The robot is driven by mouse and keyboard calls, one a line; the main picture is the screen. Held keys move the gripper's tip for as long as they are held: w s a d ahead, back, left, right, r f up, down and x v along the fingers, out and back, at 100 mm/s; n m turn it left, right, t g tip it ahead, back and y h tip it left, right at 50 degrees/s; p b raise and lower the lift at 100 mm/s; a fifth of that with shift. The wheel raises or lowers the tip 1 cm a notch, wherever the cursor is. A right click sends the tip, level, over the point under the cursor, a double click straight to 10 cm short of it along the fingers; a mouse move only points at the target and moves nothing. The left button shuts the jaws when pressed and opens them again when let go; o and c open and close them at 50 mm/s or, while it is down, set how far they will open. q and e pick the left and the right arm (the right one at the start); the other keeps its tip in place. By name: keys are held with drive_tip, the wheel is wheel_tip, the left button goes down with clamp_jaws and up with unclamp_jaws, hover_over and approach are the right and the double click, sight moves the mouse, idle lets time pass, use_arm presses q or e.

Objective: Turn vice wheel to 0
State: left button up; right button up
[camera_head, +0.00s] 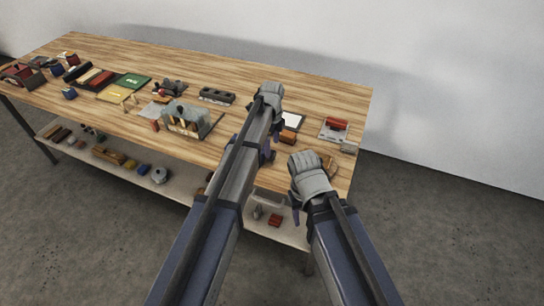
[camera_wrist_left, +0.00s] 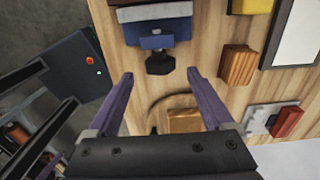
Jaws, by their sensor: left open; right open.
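In the left wrist view a small blue vice (camera_wrist_left: 152,33) stands at the table's edge, with its black wheel (camera_wrist_left: 160,64) facing my gripper. My left gripper (camera_wrist_left: 161,76) is open, its two purple fingers spread to either side of the wheel with gaps visible. I cannot tell how high the fingers are relative to the wheel, nor read any mark on it. In the head view my left gripper (camera_head: 268,154) is over the table's front right part, and its arm hides the vice. My right gripper (camera_head: 295,205) is lower, near the front edge, with its fingers partly hidden.
An orange-brown block (camera_wrist_left: 237,66), a framed white panel (camera_wrist_left: 297,38) and a grey plate with a red block (camera_wrist_left: 289,121) lie near the vice. A wooden piece with a dark ring (camera_wrist_left: 184,122) is close. Several tools crowd the left table; a lower shelf (camera_head: 180,193) holds items.

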sight(272, 151)
use_arm(q)
wheel_tip(272, 151, down, 4)
drive_tip(key=b, duration=0.3)
drive_tip(key=shift+f, duration=0.1)
drive_tip(key=shift+s, duration=0.1)
drive_tip(key=c, duration=1.3)
